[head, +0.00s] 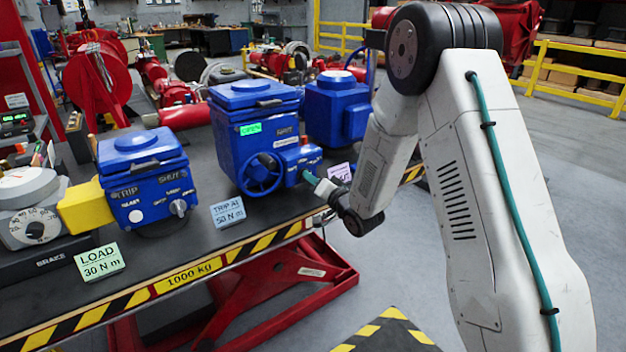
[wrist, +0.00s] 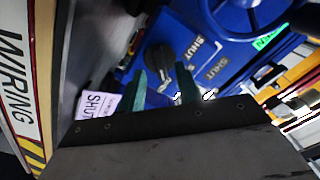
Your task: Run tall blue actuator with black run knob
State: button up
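The tall blue actuator (head: 232,125) stands on the dark bench, with a blue handwheel (head: 260,175) on its front and a lit green display (head: 250,128) above. My gripper (head: 312,180) is at the lower right side of this actuator in the head view. In the wrist view its two teal fingers (wrist: 164,88) are apart, with the black knob (wrist: 158,58) between and just beyond their tips. I cannot tell whether they touch it. SHUT lettering shows beside the knob. The knob is not clearly visible in the head view.
A smaller blue actuator (head: 145,172) with a yellow block (head: 88,207) stands left; another blue unit (head: 336,108) stands behind right. Cards lie along the bench: LOAD 30 N m (head: 100,262), TRIP AT 50 N m (head: 228,212) and a pinkish one (head: 341,172). Open floor lies right.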

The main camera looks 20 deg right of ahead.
jog(key=shift+w+a, duration=0.25)
jog(key=shift+w, duration=0.35)
jog(key=shift+c, duration=0.3)
grip_shut()
jog(key=shift+d, duration=0.1)
